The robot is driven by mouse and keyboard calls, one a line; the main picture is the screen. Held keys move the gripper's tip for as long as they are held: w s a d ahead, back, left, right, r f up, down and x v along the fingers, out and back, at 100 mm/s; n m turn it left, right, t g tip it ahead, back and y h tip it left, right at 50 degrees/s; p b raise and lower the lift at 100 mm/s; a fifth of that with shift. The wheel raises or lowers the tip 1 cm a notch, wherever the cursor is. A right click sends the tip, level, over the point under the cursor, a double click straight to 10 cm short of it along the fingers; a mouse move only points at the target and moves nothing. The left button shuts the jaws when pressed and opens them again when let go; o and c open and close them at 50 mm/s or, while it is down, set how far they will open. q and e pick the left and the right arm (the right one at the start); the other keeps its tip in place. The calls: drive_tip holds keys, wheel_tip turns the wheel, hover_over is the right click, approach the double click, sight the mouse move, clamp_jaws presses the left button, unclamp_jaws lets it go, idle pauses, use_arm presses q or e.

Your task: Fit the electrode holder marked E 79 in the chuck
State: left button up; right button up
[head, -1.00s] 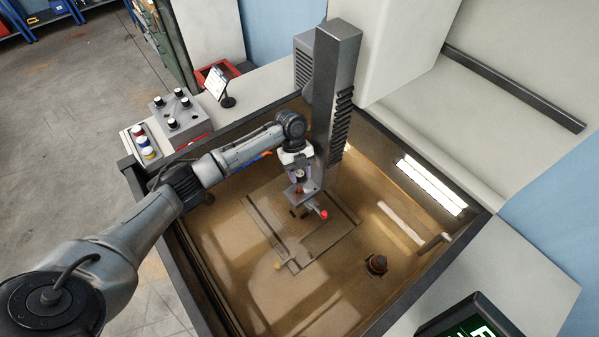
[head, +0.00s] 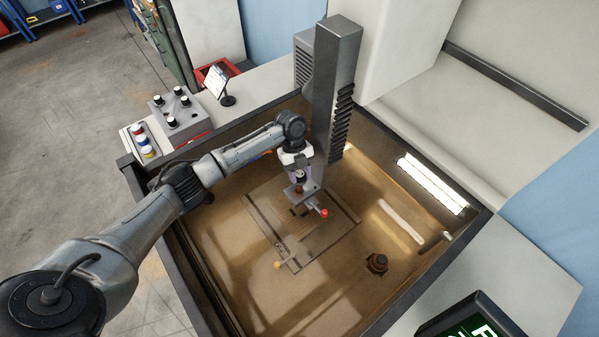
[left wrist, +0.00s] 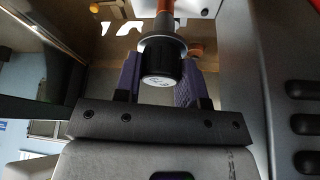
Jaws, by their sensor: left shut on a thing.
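An electrode holder (left wrist: 160,62) shows in the left wrist view, with a dark round cap, a light collar and copper-coloured material beyond it. Its cap carries light writing too small to read for sure. My left gripper (head: 299,178) is shut on the holder; its purple-padded fingers (left wrist: 160,84) stand on both sides of the cap. In the head view the gripper is at the lower end of the grey machine column (head: 336,90), over the chuck area with a red knob (head: 324,212). The gripper partly hides the chuck, so I cannot tell how far the holder is seated. My right gripper is out of view.
The column stands close to the right of my left gripper. Below lies a tank with brown liquid, a slotted plate (head: 335,238) and a dark round fitting (head: 377,263). The tank's dark rim (head: 182,262) surrounds it. A control box (head: 178,118) and small display stand (head: 217,82) are outside the rim.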

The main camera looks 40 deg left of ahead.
use_arm(q)
drive_tip(key=shift+f+b, duration=0.5)
drive_tip(key=shift+f, duration=0.45)
drive_tip(key=shift+f+b, duration=0.35)
drive_tip(key=shift+f+b, duration=0.5)
drive_tip(key=shift+f, duration=0.2)
drive_tip(key=shift+f+b, duration=0.3)
drive_tip(key=shift+f, duration=0.1)
drive_tip(key=shift+f, duration=0.1)
drive_tip(key=shift+f, duration=0.15)
drive_tip(key=shift+f+b, duration=0.7)
